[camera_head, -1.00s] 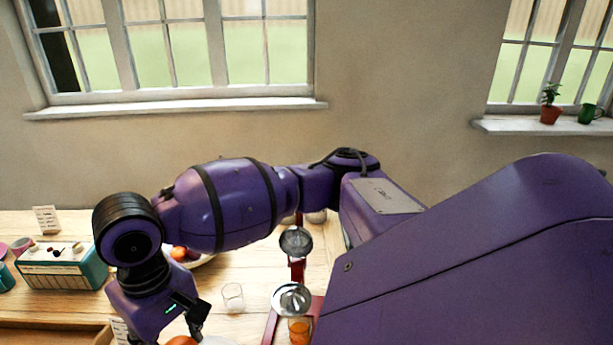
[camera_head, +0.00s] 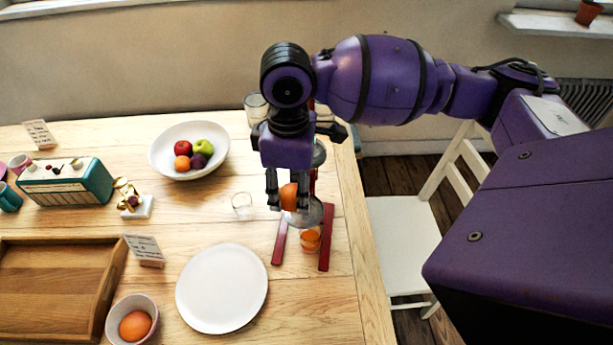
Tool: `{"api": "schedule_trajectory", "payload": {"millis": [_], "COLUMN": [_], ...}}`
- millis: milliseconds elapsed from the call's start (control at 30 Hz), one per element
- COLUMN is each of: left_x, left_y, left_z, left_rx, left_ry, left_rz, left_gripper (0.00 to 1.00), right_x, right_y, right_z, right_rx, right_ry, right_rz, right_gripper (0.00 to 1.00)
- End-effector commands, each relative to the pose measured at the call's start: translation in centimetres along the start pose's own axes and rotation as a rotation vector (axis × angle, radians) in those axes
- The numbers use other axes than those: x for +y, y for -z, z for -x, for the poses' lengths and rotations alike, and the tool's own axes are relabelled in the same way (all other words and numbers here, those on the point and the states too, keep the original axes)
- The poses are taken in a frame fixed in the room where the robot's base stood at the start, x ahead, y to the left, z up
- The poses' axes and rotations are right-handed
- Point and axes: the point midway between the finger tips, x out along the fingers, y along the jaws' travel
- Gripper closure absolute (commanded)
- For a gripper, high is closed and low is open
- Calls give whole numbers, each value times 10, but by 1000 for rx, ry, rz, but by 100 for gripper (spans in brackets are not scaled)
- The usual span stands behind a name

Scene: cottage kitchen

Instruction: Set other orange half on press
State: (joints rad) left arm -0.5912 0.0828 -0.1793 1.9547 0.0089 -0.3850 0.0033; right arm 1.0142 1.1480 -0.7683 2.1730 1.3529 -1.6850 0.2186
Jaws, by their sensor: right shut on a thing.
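My right gripper (camera_head: 288,204) points down, shut on an orange half (camera_head: 289,194). It holds the half over, or at the left edge of, the metal cup (camera_head: 315,214) of the press; whether they touch I cannot tell. The press has a red frame (camera_head: 325,246) with two feet on the table. Its upper part is mostly hidden behind my gripper and wrist. A glass of orange juice (camera_head: 310,240) stands under the cup, between the feet. My left gripper is not in view.
An empty glass (camera_head: 242,204) stands left of the press. A white plate (camera_head: 222,290), a small bowl (camera_head: 112,310) with an orange-coloured round thing, a fruit bowl (camera_head: 218,164), a wooden tray (camera_head: 55,290) and a radio (camera_head: 65,185) share the table. The table's right edge is close to the press.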

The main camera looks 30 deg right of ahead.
Motion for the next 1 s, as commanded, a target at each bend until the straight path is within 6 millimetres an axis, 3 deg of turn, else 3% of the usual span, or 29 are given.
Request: {"api": "schedule_trajectory", "payload": {"millis": [600, 800, 1000], "left_x": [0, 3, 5], "left_y": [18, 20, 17], "left_z": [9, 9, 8], "left_rx": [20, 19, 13], "left_ry": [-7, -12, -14], "left_rz": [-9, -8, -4], "left_gripper": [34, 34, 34], "right_x": [24, 28, 29], "right_y": [-12, -15, -16], "right_z": [-9, -12, -15], "right_rx": [-1, -4, -4], "right_ry": [-6, -6, -4], "right_rz": [1233, 1460, 1541], "right_gripper": [65, 65, 65]}}
